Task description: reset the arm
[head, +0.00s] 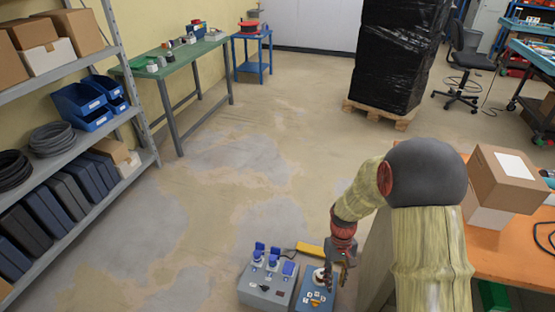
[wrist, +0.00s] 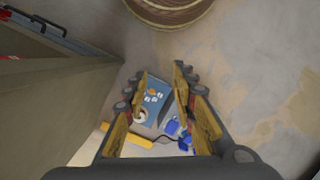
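My arm reaches down at the right of the head view, covered in a pale yellow sleeve. My gripper (head: 343,268) is at its end, over the socket boxes. In the wrist view my gripper (wrist: 160,75) has its fingers spread apart, with nothing held between them. A blue box (head: 314,294) with small white labelled parts on top lies under it; this box (wrist: 150,98) shows between the fingers in the wrist view. A grey box (head: 266,290) with blue sockets or plugs stands to its left. The gap between fingertips and boxes is hard to judge.
A yellow bar (head: 310,249) lies behind the boxes. An orange table (head: 510,250) with cartons (head: 508,180) is close on the right. Shelving (head: 75,135) and a green table (head: 172,60) are left. A black wrapped pallet load (head: 392,55) stands behind. The middle floor is clear.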

